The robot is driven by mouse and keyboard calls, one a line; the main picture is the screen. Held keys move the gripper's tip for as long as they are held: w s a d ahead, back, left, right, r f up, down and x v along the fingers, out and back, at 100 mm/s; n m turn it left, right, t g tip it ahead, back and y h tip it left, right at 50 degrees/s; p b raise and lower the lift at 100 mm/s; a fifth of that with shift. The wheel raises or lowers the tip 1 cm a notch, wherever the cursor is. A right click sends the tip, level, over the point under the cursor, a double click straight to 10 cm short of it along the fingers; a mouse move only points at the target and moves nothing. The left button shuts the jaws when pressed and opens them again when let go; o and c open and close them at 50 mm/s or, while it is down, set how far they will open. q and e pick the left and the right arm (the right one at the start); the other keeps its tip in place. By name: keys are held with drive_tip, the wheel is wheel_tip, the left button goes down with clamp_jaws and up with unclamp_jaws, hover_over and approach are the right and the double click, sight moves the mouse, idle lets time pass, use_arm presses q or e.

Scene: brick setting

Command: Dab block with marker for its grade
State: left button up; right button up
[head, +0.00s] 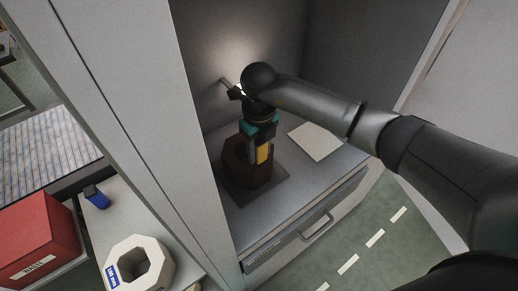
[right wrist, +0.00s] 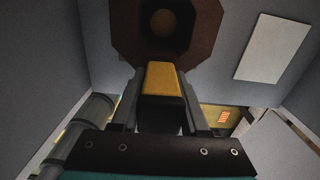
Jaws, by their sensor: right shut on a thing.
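A brown octagonal block (head: 236,168) with a round opening stands on a dark plate inside the cabinet recess. It also shows at the top of the right wrist view (right wrist: 205,45). My right gripper (head: 259,153) is shut on a yellow-and-dark marker (right wrist: 165,80), whose yellow side also shows in the head view (head: 264,153). The gripper points down at the block and overlaps it in the head view. I cannot tell whether the marker touches the block. My left gripper is not in view.
A pale blank card (head: 316,141) lies right of the block. The recess walls stand close around my right arm. Outside, at left, are a red box (head: 38,237) with a label, a blue object (head: 96,198) and a pale octagonal block (head: 158,254) with a blue label.

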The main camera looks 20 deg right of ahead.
drive_tip(key=shift+f+b, duration=0.45)
drive_tip(key=shift+f, duration=0.05)
idle(0.4)
drive_tip(key=shift+s+f, duration=0.1)
drive_tip(key=shift+f, duration=0.05)
idle(0.9)
wheel_tip(320, 180, up, 7)
drive_tip(key=p, duration=0.5)
idle(0.4)
idle(0.4)
